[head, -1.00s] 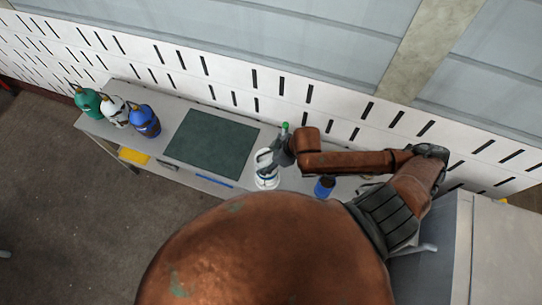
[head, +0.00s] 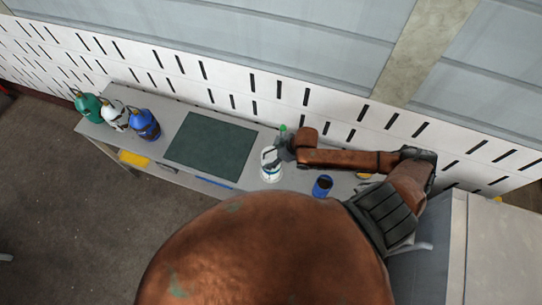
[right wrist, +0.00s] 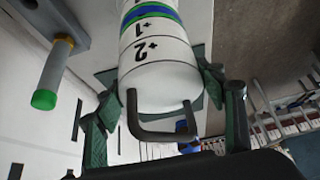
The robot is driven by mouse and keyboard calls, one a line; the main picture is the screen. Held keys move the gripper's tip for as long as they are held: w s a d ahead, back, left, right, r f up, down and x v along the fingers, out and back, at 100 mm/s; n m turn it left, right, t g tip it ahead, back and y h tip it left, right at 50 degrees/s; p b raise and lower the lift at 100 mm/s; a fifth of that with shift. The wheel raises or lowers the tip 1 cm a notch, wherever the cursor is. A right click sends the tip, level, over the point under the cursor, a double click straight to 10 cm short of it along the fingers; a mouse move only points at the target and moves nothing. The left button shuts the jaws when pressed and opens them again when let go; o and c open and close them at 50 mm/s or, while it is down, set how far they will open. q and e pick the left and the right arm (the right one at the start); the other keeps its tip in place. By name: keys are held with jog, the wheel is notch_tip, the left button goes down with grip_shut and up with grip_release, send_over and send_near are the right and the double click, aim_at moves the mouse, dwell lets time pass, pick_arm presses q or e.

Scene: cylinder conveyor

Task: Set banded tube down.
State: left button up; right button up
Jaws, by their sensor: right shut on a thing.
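The banded tube is a white cylinder with a green and a blue band and black "+1" and "+2" marks; it fills the upper middle of the right wrist view (right wrist: 160,62). In the head view the tube (head: 270,168) is at the bench's right half, just right of the dark mat. My right gripper (head: 284,150) is shut on it, with a dark finger on each side in the wrist view (right wrist: 160,100). I cannot tell whether the tube's base touches the bench. My left gripper is not in view.
A dark green mat (head: 211,146) lies bare on the grey bench (head: 166,115). Green (head: 89,106), white (head: 115,115) and blue (head: 145,125) containers stand at its left end. A blue cup (head: 322,186) stands right of the tube. A green-tipped peg (right wrist: 45,98) is close by.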

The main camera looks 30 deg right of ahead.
jog(key=o, duration=2)
jog(key=shift+o, duration=0.2)
jog(key=v, duration=1.2)
jog(key=shift+b, duration=0.35)
